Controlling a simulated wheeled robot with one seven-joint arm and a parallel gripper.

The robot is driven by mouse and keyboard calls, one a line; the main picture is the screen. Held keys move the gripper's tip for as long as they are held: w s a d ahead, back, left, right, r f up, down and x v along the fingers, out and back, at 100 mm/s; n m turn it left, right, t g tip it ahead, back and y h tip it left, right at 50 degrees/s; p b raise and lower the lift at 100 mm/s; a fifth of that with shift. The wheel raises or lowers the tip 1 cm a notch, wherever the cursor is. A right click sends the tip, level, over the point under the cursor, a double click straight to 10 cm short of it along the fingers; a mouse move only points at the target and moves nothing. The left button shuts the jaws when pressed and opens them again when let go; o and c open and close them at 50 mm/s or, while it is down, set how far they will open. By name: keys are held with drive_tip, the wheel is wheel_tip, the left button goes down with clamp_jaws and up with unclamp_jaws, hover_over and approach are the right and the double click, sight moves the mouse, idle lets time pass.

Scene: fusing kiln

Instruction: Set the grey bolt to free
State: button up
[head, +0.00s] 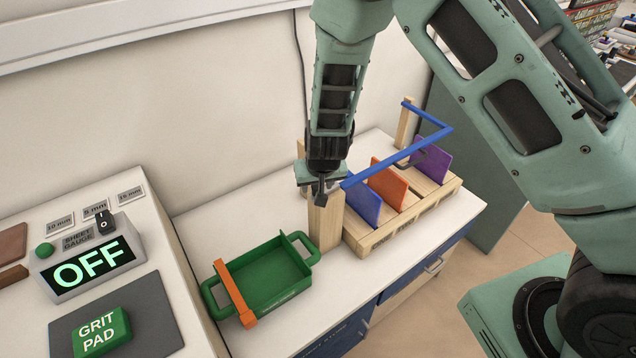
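A wooden rack (412,222) stands on the white worktop, with blue (364,203), orange (388,186) and purple (436,160) panels upright in it. A blue bar (394,160) runs across above it, between wooden posts. My gripper (320,197) points down at the top of the near wooden post (325,228), by the bar's near end. Its fingers are small and dark, and I cannot tell whether they are open or touching anything. I cannot make out the grey bolt for sure; my gripper may hide it. A small dark grey curved piece (426,153) shows by the purple panel.
A green tray (270,280) with an orange strip (235,293) lies left of the rack. Further left are a box (88,268) reading OFF and a green grit pad (101,332). The wall is close behind; the worktop's front edge is at right.

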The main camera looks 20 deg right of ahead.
drive_tip(key=p+v, duration=0.2)
drive_tip(key=v, duration=1.5)
drive_tip(key=shift+r, duration=0.25)
drive_tip(key=s+a+r+n+g, duration=0.1)
drive_tip(key=s+r+n, duration=0.3)
drive_tip(key=s, duration=0.8)
drive_tip(key=s+a+r+n+g+y, duration=0.1)
drive_tip(key=s+r+n+g, duration=0.2)
drive_tip(key=s, duration=1)
drive_tip(key=shift+a+r+n+g, duration=0.25)
drive_tip(key=shift+r+n, duration=0.2)
drive_tip(key=shift+n, duration=0.45)
